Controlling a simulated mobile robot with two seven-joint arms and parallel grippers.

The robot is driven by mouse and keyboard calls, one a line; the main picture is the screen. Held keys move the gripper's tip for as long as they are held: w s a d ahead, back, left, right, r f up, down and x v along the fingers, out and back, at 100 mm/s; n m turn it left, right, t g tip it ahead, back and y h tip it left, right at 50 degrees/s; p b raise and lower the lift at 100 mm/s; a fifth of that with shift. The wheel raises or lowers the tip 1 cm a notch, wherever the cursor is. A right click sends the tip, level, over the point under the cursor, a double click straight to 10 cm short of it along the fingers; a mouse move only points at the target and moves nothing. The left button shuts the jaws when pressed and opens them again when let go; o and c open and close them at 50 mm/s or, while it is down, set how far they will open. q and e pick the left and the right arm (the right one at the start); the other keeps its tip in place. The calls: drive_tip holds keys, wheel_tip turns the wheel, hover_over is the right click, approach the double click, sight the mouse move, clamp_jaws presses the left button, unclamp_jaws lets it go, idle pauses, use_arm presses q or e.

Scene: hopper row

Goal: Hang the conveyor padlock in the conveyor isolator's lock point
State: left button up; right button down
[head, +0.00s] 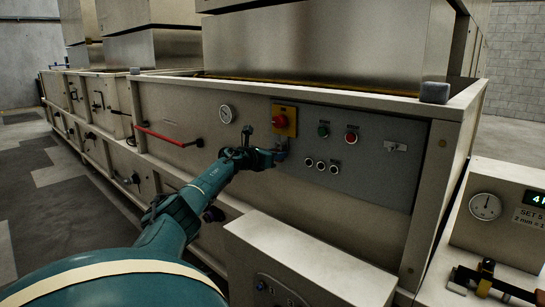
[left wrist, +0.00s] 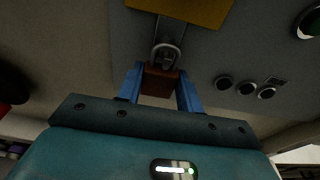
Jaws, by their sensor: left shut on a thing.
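The conveyor isolator (head: 284,120) is a yellow plate with a red knob on the grey control panel; the plate's lower part (left wrist: 195,10) shows in the left wrist view. A grey metal tab, the lock point (left wrist: 170,27), hangs below the plate. My left gripper (head: 279,153) is just under the isolator. In the left wrist view its blue fingers (left wrist: 160,84) are shut on the red-brown body of the padlock (left wrist: 160,81). The padlock's grey shackle points up and overlaps the tab's lower end; I cannot tell whether it passes through. My right gripper is not in view.
Right of the isolator are a green button (head: 323,130), a red button (head: 351,136) and round fittings (head: 321,166). A dial gauge (head: 226,114) and red bar (head: 167,136) are to the left. A pale box (head: 310,250) stands low in front of the panel.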

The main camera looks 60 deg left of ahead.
use_arm(q)
drive_tip(key=shift+w+f, duration=0.1)
idle(0.3)
drive_tip(key=shift+f+b, duration=0.25)
drive_tip(key=shift+b, duration=0.15)
idle(0.4)
drive_tip(key=o, duration=1.1)
